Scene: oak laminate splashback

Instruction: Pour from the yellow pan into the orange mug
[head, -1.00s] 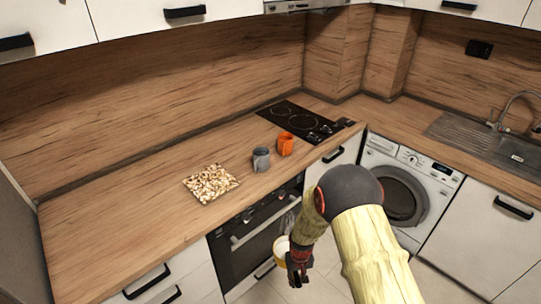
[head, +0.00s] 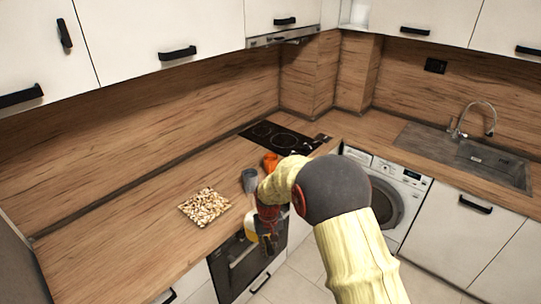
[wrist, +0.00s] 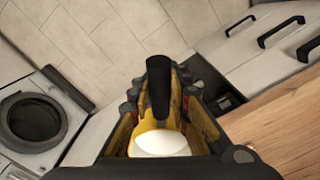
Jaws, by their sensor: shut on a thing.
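The yellow pan (head: 251,232) hangs in my gripper (head: 267,236), just in front of the counter edge near the oven. In the wrist view the pan (wrist: 162,144) shows a pale white inside and a black handle (wrist: 159,88). My gripper is shut on this handle, with a finger on each side. Whether the white is contents or lining I cannot tell. The orange mug (head: 270,161) stands on the counter by the cooktop, partly hidden behind my arm. The pan is apart from it, nearer the camera and lower in the picture.
A grey mug (head: 249,180) stands left of the orange mug, close to it. A patterned board or mat (head: 204,207) lies further left on the counter. The black cooktop (head: 284,139) is behind the mugs. The counter's left part is clear. Wall cabinets (head: 160,35) hang above.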

